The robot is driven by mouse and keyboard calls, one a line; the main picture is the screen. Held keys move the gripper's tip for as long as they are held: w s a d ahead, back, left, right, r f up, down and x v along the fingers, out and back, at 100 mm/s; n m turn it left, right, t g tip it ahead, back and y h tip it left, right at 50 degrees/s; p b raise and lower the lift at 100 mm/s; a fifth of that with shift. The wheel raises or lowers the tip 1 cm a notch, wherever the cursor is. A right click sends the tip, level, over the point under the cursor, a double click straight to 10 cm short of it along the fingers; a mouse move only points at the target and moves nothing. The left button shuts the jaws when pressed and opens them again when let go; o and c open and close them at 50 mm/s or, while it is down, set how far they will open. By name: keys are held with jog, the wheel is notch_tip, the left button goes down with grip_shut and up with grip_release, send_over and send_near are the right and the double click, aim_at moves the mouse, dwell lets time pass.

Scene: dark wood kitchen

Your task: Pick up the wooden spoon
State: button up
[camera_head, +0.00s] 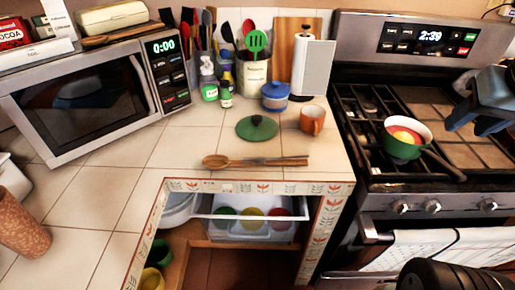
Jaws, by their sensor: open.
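The wooden spoon (258,162) lies flat on the tiled counter (110,190), close to its front edge. Its bowl is on the left and its handle points right. My gripper (480,114) is at the right edge of the view, over the stove and well to the right of the spoon. It is open, partly cut off by the frame, and apart from the spoon.
A green lid (257,127) lies just behind the spoon, with an orange mug (312,120) to its right. A microwave (85,100) stands at left. An open drawer (252,229) is below the counter edge.

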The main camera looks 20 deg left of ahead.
jog(key=shift+a, duration=0.15)
jog(key=shift+o, duration=0.8)
jog(key=shift+w, duration=0.1)
jog(key=shift+w+a+n, duration=0.15)
jog(key=shift+a+n, duration=0.1)
jog(key=shift+n, duration=0.05)
jog(key=n+g, duration=0.6)
jog(key=n, duration=1.5)
send_over(279, 158)
notch_tip(279, 158, down, 12)
notch_tip(279, 158, down, 14)
jog(key=shift+r, duration=0.1)
jog(key=shift+c, duration=0.4)
grip_shut()
